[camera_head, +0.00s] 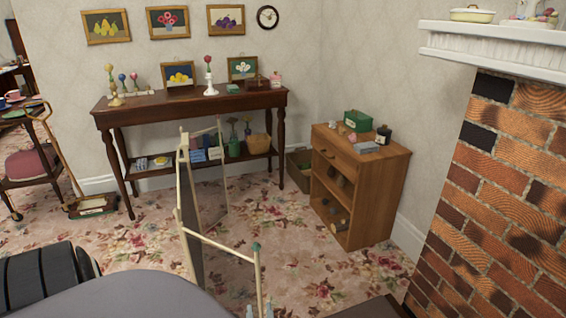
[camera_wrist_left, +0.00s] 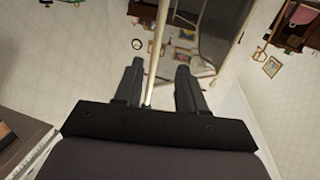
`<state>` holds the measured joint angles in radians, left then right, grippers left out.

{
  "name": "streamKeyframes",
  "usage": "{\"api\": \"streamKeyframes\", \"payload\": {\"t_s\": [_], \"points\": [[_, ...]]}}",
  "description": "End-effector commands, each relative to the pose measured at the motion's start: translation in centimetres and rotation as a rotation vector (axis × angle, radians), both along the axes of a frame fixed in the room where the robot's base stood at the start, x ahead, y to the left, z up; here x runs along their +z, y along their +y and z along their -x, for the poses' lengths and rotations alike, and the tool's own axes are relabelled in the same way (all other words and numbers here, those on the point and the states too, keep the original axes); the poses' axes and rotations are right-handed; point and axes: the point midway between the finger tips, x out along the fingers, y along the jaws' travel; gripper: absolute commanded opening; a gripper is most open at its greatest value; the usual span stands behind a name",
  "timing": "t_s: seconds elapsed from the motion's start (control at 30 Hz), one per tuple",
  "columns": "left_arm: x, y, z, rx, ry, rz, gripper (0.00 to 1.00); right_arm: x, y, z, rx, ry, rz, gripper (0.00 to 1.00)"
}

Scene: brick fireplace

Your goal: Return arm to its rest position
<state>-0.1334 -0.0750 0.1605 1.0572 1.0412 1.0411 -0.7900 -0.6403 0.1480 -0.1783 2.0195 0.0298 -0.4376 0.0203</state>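My left gripper (camera_head: 259,311) shows only as small fingertips at the bottom edge of the head view, beside the front post of a folding wooden frame (camera_head: 258,277). In the left wrist view my left gripper (camera_wrist_left: 156,75) is open, with its two dark fingers well apart. A pale wooden post (camera_wrist_left: 158,35) runs up between the fingers and shows a gap to each side. I cannot tell how deep between the fingers it stands. My right gripper is in neither view.
A dark console table (camera_head: 190,104) with ornaments stands along the back wall. A wooden cabinet (camera_head: 375,196) stands to the right, near the brick fireplace (camera_head: 510,180). A small cart (camera_head: 30,167) is at the far left. Flowered carpet lies open between the frame and the cabinet.

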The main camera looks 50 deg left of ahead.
Motion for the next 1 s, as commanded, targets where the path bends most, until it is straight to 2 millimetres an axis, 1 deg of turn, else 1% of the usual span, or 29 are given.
{"api": "streamKeyframes", "payload": {"t_s": [0.27, 0.37, 0.47, 0.57, 0.6, 0.67, 0.7, 0.77, 0.8, 0.87, 0.9, 1.0], "points": [[0.1, 0.0, -0.1, -0.005, -0.001, 0.0, 0.4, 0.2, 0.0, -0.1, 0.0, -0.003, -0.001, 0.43], [1.0, -0.5, -0.7, -0.064, -0.014, 0.003, 0.4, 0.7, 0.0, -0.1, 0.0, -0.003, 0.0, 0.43], [3.0, -1.9, -2.3, -0.215, -0.032, 0.015, 0.4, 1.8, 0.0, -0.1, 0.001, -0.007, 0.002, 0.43], [5.5, -4.9, -3.9, -0.435, -0.029, 0.042, 0.4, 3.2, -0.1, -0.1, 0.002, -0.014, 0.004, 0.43], [6.5, -6.5, -4.3, -0.527, -0.017, 0.058, 0.4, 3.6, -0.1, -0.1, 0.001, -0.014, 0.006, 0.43], [7.6, -8.8, -4.6, -0.658, 0.015, 0.082, 0.4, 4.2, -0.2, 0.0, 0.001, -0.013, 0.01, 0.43], [8.3, -10.4, -4.6, -0.737, 0.044, 0.098, 0.4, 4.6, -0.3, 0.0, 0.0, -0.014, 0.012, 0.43], [9.1, -12.8, -4.2, -0.848, 0.1, 0.127, 0.4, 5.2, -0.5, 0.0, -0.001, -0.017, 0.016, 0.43], [9.7, -14.2, -3.7, -0.914, 0.141, 0.145, 0.4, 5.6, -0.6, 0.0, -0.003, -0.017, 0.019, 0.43], [10.3, -16.3, -2.7, -1.0, 0.216, 0.172, 0.4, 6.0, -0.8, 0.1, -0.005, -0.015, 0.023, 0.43], [10.7, -17.5, -1.9, -1.048, 0.268, 0.188, 0.4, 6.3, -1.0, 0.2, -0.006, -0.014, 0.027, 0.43], [11.6, -19.7, 0.3, -1.129, 0.397, 0.222, 0.4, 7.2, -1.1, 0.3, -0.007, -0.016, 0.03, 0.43]]}}
